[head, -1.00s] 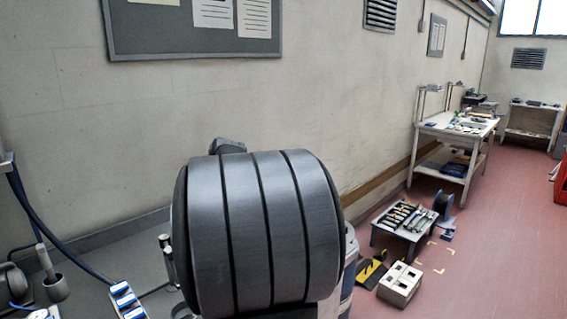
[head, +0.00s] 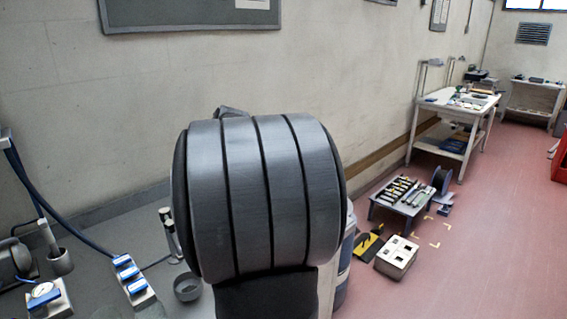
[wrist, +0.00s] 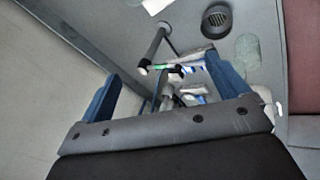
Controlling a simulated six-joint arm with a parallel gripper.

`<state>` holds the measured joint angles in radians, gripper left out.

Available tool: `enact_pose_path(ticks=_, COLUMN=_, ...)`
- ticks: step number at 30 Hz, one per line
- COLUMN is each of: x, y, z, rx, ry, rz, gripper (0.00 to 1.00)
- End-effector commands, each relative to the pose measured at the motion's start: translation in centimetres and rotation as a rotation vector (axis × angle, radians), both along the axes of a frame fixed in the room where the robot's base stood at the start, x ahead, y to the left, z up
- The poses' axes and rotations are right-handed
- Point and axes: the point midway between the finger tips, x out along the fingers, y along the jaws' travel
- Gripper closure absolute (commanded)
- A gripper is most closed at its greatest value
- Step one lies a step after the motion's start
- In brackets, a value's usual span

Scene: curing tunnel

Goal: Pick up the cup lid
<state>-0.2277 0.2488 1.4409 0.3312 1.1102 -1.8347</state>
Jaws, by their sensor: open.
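My gripper (wrist: 165,85) shows in the wrist view with its two blue fingers wide apart. No object is held between them; a grey rod and some blue-and-white items show beyond the gap. I cannot make out a cup lid for certain. A round, dark-ringed grey thing (wrist: 216,20) lies on the grey surface beyond the right finger, apart from the gripper; I cannot tell whether it is a cup or a lid. In the head view my own grey arm link covers the middle and hides the gripper. A small round grey container (head: 187,288) stands left of it.
A strip with blue blocks (head: 133,280) and a dial-like item (head: 43,293) lie at lower left. A tool rack (head: 403,197) and a white box (head: 396,257) stand on the red floor at right. The wall rises close behind my arm.

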Motion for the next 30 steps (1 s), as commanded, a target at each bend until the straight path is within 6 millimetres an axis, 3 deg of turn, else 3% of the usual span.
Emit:
enact_pose_path(ticks=5, x=0.1, y=-0.1, z=-0.1, rx=-0.005, ry=0.001, rz=-0.001, gripper=0.08)
enact_pose_path(ticks=8, x=0.6, y=-0.8, z=-1.2, rx=-0.051, ry=0.016, rz=-0.006, gripper=0.08)
enact_pose_path(ticks=18, x=5.6, y=-8.8, z=-9.8, rx=-0.529, ry=0.115, rz=-0.058, gripper=0.08)
enact_pose_path(ticks=24, x=7.3, y=-11.9, z=-11.8, rx=-0.706, ry=0.126, rz=-0.078, gripper=0.08)
enact_pose_path(ticks=30, x=7.8, y=-13.1, z=-13.8, rx=-0.735, ry=0.129, rz=-0.083, gripper=0.08)
